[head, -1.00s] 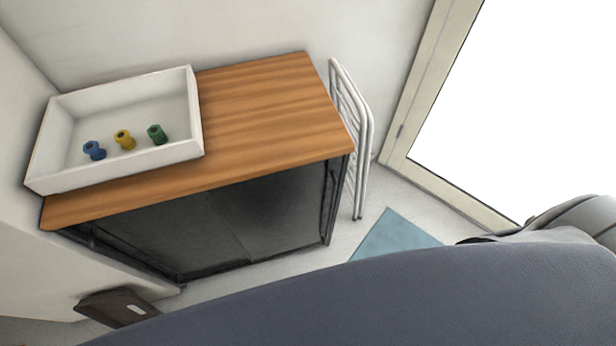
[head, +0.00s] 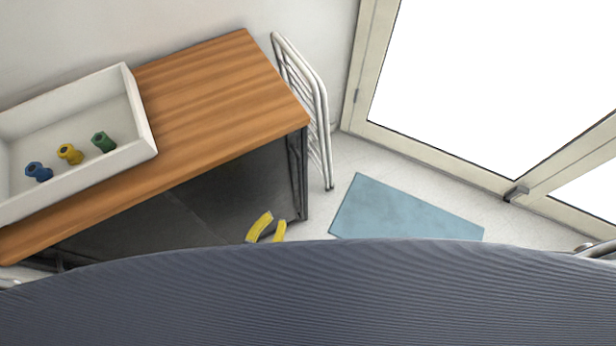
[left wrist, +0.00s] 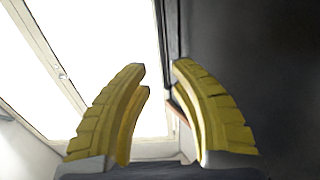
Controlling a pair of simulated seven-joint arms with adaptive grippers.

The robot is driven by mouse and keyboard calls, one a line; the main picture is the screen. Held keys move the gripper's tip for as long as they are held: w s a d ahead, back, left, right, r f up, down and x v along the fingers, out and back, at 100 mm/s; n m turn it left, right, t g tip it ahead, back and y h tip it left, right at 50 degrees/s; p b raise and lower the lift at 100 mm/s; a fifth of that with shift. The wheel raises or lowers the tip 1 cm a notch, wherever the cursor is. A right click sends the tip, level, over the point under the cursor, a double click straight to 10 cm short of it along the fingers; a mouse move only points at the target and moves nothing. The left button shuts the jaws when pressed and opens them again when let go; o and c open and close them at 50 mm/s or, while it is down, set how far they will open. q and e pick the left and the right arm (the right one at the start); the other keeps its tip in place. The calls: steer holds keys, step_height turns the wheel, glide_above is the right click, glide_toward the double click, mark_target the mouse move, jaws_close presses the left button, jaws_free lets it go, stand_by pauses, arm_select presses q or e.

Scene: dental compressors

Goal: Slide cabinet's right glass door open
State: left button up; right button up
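The cabinet has a wooden top (head: 215,95) and dark glass doors below it. Its right glass door (head: 235,185) shows behind the seam between the two panels, and the left glass door (head: 125,228) is partly hidden. My left gripper (head: 266,229) shows two yellow fingers in front of the right door's lower part, near the cabinet's right front post. In the left wrist view the left gripper (left wrist: 159,80) is open and empty. A dark upright frame (left wrist: 172,45) and a dark panel (left wrist: 255,60) lie at its right; contact cannot be told. My right gripper is not in view.
A white tray (head: 140,125) with blue, yellow and green pieces stands on the cabinet. A white metal rack (head: 318,125) stands at its right. A blue mat (head: 400,212) lies on the floor. A large blue-grey surface (head: 310,295) hides the foreground.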

mark_target(299, 180)
arm_select(q)
steer(key=x, duration=1.7)
steer(key=shift+w, duration=0.15)
steer(key=shift+c, duration=0.4)
jaws_close()
